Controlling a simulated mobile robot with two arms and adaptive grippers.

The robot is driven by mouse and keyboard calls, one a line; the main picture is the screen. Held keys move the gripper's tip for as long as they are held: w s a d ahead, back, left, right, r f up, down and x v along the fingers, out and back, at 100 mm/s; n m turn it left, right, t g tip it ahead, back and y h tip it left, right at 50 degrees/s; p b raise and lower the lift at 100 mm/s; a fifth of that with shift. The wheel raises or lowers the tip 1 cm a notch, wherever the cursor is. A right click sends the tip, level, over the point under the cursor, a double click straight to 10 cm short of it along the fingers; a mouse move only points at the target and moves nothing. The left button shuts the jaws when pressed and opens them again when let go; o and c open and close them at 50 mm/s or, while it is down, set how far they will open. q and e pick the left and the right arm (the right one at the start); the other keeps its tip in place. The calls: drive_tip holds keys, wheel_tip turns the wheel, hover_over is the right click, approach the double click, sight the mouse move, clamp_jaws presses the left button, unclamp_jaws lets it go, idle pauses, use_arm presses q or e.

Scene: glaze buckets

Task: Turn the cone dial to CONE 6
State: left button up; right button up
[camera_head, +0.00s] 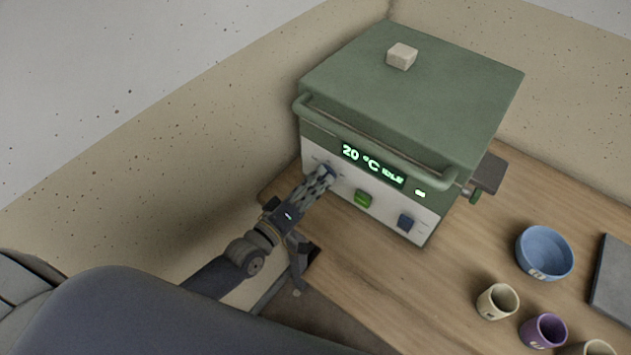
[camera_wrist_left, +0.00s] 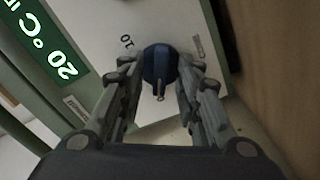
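A blue dial (camera_head: 328,170) sits at the left end of the white control panel on the green kiln (camera_head: 420,100). My left gripper (camera_head: 325,176) is at this dial. A small pointer on the dial points down in that view, towards the gripper's palm. A "10" mark (camera_wrist_left: 127,42) is at the dial's upper left; other marks around it are unreadable or hidden. The kiln display (camera_head: 372,166) reads 20 °C IDLE. My right gripper is not in view.
A green button (camera_head: 363,198) and a second blue knob (camera_head: 405,221) are further right on the panel. A handle bar (camera_head: 370,147) runs above it. A blue bowl (camera_head: 545,253), a cream cup (camera_head: 497,301) and a purple cup (camera_head: 543,331) stand on the wooden table at right.

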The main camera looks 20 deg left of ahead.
use_arm(q)
clamp_jaws()
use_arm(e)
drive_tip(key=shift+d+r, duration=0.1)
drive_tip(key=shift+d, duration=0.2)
use_arm(q)
drive_tip(key=shift+m, duration=0.4)
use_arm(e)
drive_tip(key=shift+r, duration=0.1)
use_arm(q)
drive_tip(key=shift+r+m+p, duration=0.1)
drive_tip(key=shift+m+p, duration=0.5)
drive_tip(key=shift+m, duration=0.4)
drive_tip(key=m+p, duration=0.1)
drive_tip(key=m, duration=0.2)
drive_tip(key=shift+m, duration=0.3)
drive_tip(key=m+p, duration=0.1)
drive_tip(key=m, duration=0.2)
drive_tip(key=shift+d, duration=0.1)
drive_tip(key=shift+m, duration=1)
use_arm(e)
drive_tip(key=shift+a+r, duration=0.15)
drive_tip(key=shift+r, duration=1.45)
use_arm(q)
drive_tip(key=shift+s+m, duration=0.1)
drive_tip(key=shift+m, duration=0.2)
